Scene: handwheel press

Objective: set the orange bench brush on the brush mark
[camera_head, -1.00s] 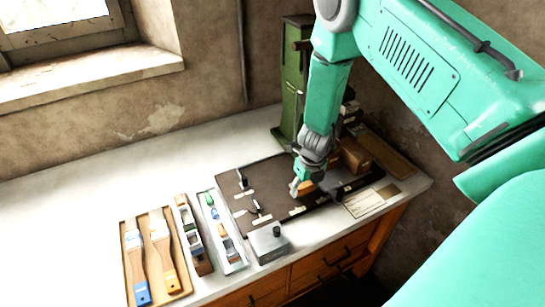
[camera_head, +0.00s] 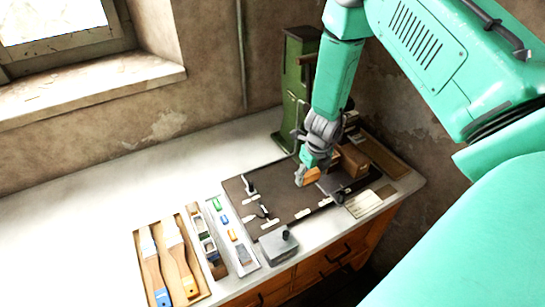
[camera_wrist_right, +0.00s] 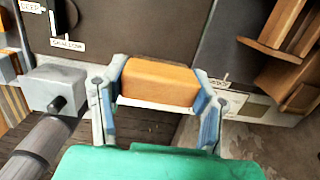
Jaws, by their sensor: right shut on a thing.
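The orange bench brush (camera_wrist_right: 160,82) shows in the wrist view as an orange block with a pale lower edge. My right gripper (camera_wrist_right: 160,88) is shut on it, one finger at each end. In the head view my right gripper (camera_head: 306,177) holds the brush (camera_head: 313,174) over the dark board (camera_head: 285,205); whether it touches the board I cannot tell. A pale label (camera_wrist_right: 222,82) lies to the right of the brush in the wrist view; its text is hard to read. I cannot make out the brush mark for certain. My left gripper is out of view.
A grey block with a black knob (camera_head: 277,246) stands at the board's front edge. The green press (camera_head: 296,90) and a brown box (camera_head: 352,160) are behind and right. A tray with two paintbrushes (camera_head: 207,290) lies left. The back left bench is clear.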

